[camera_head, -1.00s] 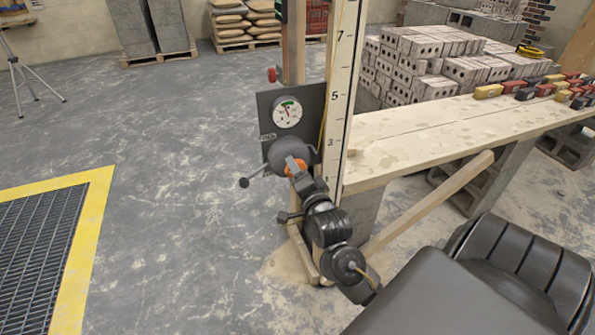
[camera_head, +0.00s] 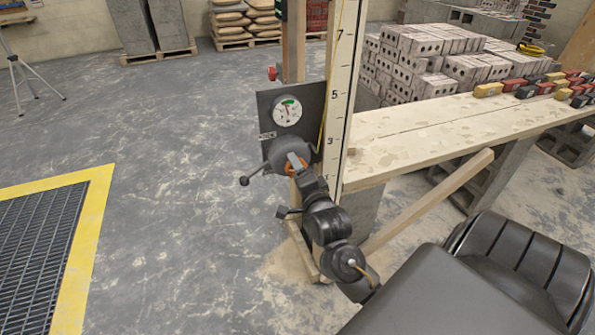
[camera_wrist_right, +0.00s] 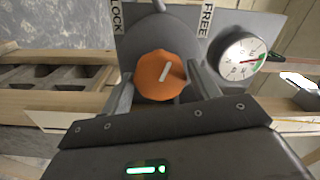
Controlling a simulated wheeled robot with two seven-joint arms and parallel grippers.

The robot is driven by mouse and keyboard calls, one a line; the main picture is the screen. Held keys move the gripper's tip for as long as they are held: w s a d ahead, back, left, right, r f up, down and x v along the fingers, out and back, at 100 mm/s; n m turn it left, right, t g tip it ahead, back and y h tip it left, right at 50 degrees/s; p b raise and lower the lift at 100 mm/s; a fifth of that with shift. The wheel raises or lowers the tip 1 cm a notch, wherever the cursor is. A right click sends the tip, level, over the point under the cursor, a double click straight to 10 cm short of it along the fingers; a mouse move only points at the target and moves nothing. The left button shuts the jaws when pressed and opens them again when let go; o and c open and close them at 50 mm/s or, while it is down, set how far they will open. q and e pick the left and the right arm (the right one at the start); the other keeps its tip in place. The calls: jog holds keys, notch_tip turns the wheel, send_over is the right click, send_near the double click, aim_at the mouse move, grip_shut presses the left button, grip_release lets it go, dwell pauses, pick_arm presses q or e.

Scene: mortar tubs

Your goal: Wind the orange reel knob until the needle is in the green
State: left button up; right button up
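The orange reel knob (camera_head: 296,168) is on the front of a dark grey reel (camera_head: 284,155) below a round dial (camera_head: 287,111). My right gripper (camera_head: 297,162) is at the knob. In the right wrist view the knob (camera_wrist_right: 158,78), with a white mark, sits between the two fingers (camera_wrist_right: 161,72), which appear shut on its sides. The dial (camera_wrist_right: 243,57) also shows there, with its green band on the right; the needle points roughly toward that side, but its exact reading is too small to tell. My left gripper is not in view.
A dark plate (camera_head: 306,97) carries the dial beside a tall numbered board (camera_head: 342,85). LOCK and FREE labels show on the reel panel. A lever with a dark ball end (camera_head: 244,181) sticks out left.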

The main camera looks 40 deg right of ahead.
jog(key=shift+o, duration=1.4)
jog(key=shift+s, duration=0.1)
jog(key=v, duration=1)
jog(key=shift+s+a, duration=0.2)
jog(key=shift+s, duration=0.05)
jog(key=shift+f, duration=0.1)
